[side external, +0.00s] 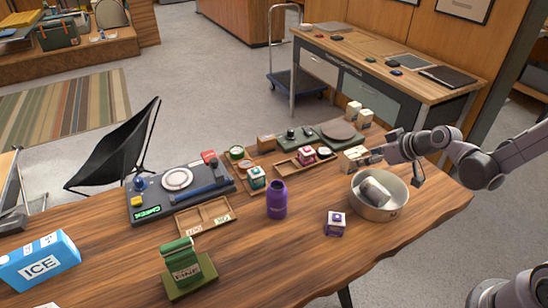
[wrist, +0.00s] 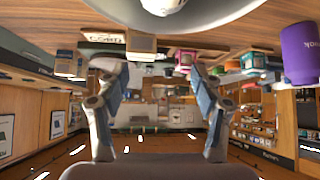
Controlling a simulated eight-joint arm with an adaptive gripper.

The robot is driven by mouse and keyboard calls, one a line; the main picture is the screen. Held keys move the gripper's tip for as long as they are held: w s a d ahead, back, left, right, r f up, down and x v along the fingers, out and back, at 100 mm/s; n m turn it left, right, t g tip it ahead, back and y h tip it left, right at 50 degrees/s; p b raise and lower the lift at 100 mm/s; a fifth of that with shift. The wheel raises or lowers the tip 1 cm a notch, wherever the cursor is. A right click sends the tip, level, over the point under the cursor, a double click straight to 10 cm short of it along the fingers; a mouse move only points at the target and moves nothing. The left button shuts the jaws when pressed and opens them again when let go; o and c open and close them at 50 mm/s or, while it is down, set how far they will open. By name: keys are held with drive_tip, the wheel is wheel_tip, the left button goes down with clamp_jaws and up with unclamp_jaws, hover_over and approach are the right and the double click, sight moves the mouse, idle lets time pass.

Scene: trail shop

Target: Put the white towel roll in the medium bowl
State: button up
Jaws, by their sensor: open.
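The white towel roll (side external: 374,190) lies tilted inside the metal bowl (side external: 398,205) at the right of the wooden table. The bowl's pale underside and rim also show at the top edge of the wrist view (wrist: 200,28). My gripper (side external: 368,156) is open, with nothing between its fingers, above the table just behind the bowl and apart from the roll. In the wrist view, the two fingers of my gripper (wrist: 158,72) are spread wide.
A purple bottle (side external: 277,199) stands left of the bowl, and a small purple-and-white box (side external: 335,223) is in front. Small cream boxes (side external: 354,158) are near my gripper. Wooden trays (side external: 205,216) and a green tin (side external: 181,262) are farther left. The right front tabletop is clear.

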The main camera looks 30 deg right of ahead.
drive_tip(key=shift+v, duration=5.8)
drive_tip(key=s+a+m+g+h, duration=0.1)
drive_tip(key=s+a+g, duration=0.1)
drive_tip(key=s+a, duration=0.4)
drive_tip(key=shift+s+r, duration=0.45)
drive_tip(key=shift+s, duration=0.25)
